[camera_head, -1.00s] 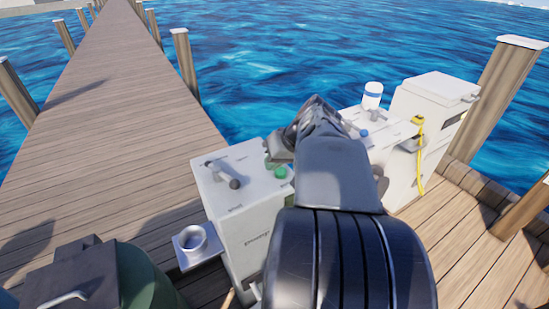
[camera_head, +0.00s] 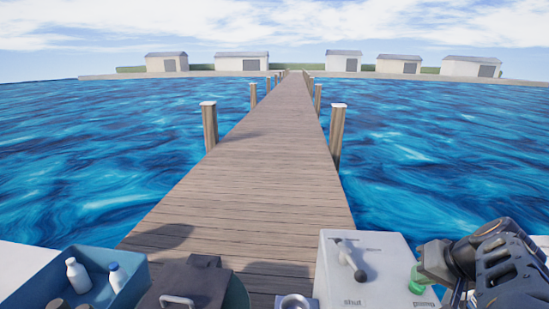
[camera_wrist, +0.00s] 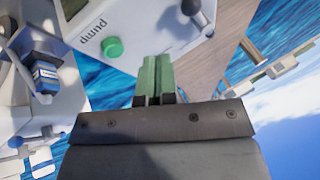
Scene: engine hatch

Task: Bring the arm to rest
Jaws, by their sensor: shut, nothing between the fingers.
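My gripper shows in the wrist view (camera_wrist: 155,78), where its two green fingers lie together with nothing between them. In the head view my dark arm is at the lower right, beside the white cabinet (camera_head: 372,250). The fingers cannot be made out clearly there. In the wrist view the gripper points towards the cabinet, apart from its green pump button (camera_wrist: 113,47) as far as I can tell.
The cabinet top carries a lever (camera_head: 350,262) above the word "shut". A blue tray (camera_head: 75,262) with white bottles is at the lower left, beside a dark lid with a handle (camera_head: 178,300). A wooden pier (camera_head: 260,170) runs ahead between posts over water.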

